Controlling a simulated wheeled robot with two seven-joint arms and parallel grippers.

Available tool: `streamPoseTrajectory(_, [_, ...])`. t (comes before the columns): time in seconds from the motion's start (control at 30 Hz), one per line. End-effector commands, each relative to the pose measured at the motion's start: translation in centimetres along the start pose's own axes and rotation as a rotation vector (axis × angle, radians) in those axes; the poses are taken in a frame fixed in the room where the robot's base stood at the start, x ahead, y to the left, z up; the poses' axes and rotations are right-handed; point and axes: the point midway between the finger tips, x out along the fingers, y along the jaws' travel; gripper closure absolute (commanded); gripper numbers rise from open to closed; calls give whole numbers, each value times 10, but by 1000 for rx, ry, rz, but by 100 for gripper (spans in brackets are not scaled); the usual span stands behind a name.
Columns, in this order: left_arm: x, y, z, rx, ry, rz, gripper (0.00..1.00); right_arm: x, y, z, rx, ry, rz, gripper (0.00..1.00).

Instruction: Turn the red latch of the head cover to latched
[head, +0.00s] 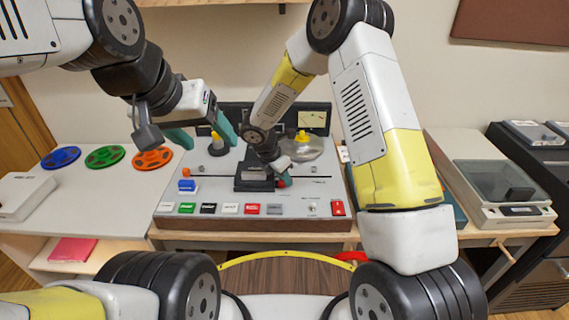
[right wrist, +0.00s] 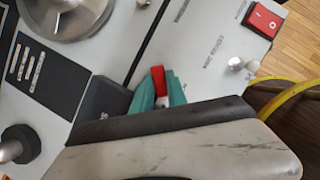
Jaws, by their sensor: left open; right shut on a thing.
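The black head cover (head: 254,182) sits at the middle of the grey tape deck. It also shows as a dark block in the right wrist view (right wrist: 102,102). The red latch (right wrist: 158,78) is at its right side, between the teal fingertips of my right gripper (right wrist: 160,93). My right gripper is shut on the latch; the fingers hide its lower part. In the head view, the right gripper (head: 282,178) is low over the deck at the cover's right edge. My left gripper (head: 203,134) is open and empty above the deck's back left.
The deck (head: 185,222) has a row of coloured buttons along its front and a red switch (head: 337,208) at the right. Blue, green and orange reels (head: 105,156) lie on the left table.

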Motion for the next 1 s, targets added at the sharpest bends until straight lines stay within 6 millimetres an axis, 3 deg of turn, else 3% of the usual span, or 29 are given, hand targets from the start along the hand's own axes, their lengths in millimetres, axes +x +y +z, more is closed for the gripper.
streamPoseTrajectory(0.27, [0, 0, 0, 0, 0, 0, 32, 0, 3, 0, 86, 0, -33, 100])
streamPoseTrajectory(1.0, [0, 0, 0, 0, 0, 0, 32, 2, 12, 3, 576, 1, -235, 100])
